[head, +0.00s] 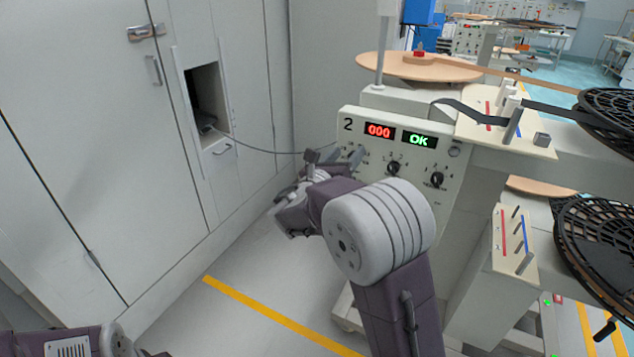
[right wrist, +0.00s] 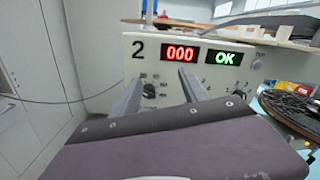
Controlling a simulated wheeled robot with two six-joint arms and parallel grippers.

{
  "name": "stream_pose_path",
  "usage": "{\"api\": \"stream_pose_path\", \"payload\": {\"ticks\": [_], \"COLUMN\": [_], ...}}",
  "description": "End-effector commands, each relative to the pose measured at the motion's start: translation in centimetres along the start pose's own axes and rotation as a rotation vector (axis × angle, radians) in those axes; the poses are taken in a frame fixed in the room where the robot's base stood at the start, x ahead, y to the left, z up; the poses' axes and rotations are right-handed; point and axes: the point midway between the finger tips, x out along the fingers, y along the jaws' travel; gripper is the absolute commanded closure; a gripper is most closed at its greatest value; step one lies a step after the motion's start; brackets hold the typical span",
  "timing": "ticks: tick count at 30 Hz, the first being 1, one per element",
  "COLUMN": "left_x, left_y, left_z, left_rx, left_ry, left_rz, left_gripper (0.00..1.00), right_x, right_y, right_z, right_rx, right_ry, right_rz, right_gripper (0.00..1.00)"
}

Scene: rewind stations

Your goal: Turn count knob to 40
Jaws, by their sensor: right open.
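The control panel (head: 372,150) of station 2 has a red display (head: 379,131) reading 000 and a green one (head: 420,139) reading OK. Two black knobs, a middle one (head: 394,168) and a right one (head: 437,180), show below the displays. In the right wrist view a left knob (right wrist: 150,90) shows between my fingers; in the head view my gripper hides it. The small labels are unreadable, so I cannot tell which knob is count. My right gripper (head: 334,158) is open in front of the panel's left part, its fingers (right wrist: 160,77) apart and empty.
A grey cabinet (head: 100,120) with an open hatch (head: 207,98) stands left; a thin cable runs from it toward the panel. Black reels (head: 605,110) and a tan disc (head: 418,67) are right and behind. Clear floor with a yellow line (head: 270,315) lies in front.

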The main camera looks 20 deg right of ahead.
Motion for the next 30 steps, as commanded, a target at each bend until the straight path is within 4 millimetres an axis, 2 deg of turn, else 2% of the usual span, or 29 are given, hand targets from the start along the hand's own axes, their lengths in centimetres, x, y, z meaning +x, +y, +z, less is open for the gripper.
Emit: {"api": "stream_pose_path", "payload": {"ticks": [1,6,14,24,30], "left_x": [2.5,4.6,4.7,5.5,5.5], "left_y": [0.0,-0.1,-0.1,-0.1,-0.1], "left_z": [0.3,0.5,0.5,0.6,0.6], "left_rx": [0.0,0.001,0.001,0.0,0.0], "left_ry": [0.0,0.0,0.001,0.0,0.0], "left_rz": [0.0,0.0,0.0,0.0,0.0], "left_gripper": [0.64,0.64,0.64,0.64,0.64], "right_x": [-0.1,-0.7,-0.4,6.2,8.2], "right_y": [1.6,3.7,3.9,4.1,4.2], "right_z": [-2.5,-5.5,-5.6,-5.8,-5.7], "right_rx": [-0.006,-0.027,-0.028,-0.027,-0.028], "right_ry": [-0.004,0.006,0.008,0.009,0.008], "right_rz": [0.012,0.035,0.039,0.037,0.039], "right_gripper": [0.48,0.48,0.48,0.48,0.48]}}
